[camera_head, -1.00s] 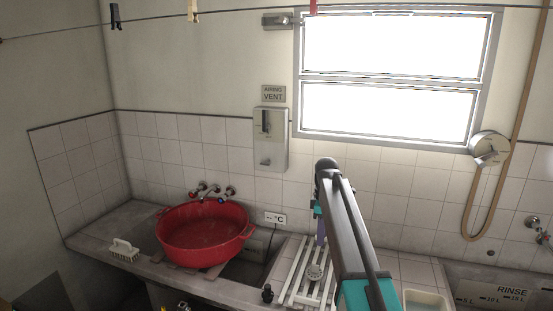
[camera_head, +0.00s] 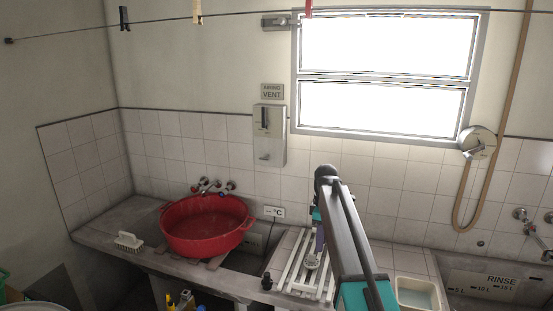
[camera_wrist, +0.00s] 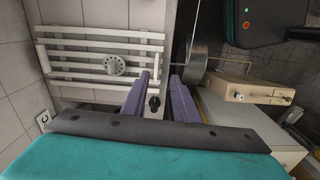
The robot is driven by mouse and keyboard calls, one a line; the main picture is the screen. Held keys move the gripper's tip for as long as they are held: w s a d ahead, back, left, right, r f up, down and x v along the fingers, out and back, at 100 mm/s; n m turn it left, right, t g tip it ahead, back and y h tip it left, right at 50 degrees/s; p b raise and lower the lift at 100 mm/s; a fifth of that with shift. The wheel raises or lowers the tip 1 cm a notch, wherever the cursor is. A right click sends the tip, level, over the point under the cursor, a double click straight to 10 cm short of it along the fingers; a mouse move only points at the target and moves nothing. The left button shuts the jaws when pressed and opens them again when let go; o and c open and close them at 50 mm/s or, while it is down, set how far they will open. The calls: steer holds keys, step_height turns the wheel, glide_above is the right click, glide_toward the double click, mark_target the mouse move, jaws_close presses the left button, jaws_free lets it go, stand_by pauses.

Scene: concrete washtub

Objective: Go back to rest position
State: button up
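My gripper (camera_wrist: 163,82) shows in the wrist view with its two purple fingers apart and nothing between them. It hangs above the counter near a white slatted rack (camera_wrist: 70,66). A round grey knob-like piece with holes (camera_wrist: 114,65) lies on the rack. In the head view my arm reaches over the right side of the same rack (camera_head: 296,262), and the round piece (camera_head: 312,262) sits on its slats. The arm hides most of my gripper there; only a bit of purple finger (camera_head: 320,238) shows.
A red tub (camera_head: 205,228) sits over the left basin, with a brush (camera_head: 128,241) to its left. A small dark knob (camera_head: 266,281) stands beside the rack. A pale tray (camera_head: 418,293) and the rinse basin (camera_head: 500,281) lie right. A clothesline (camera_head: 240,15) crosses above.

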steer(key=s+f+m+g+b, duration=0.3)
steer(key=s+f+m+b, duration=0.2)
steer(key=s+f, duration=2.1)
steer(key=s+d+f+m+g+b, duration=0.1)
steer(key=s+f+m+b, duration=0.4)
steer(key=s+f, duration=2.2)
step_height(320, 180, down, 6)
steer(key=m+g, duration=0.1)
steer(key=m, duration=0.2)
steer(key=shift+s+d+r+m+g, duration=0.2)
steer(key=shift+s+d+m+g, duration=0.1)
steer(key=shift+m+g, duration=0.1)
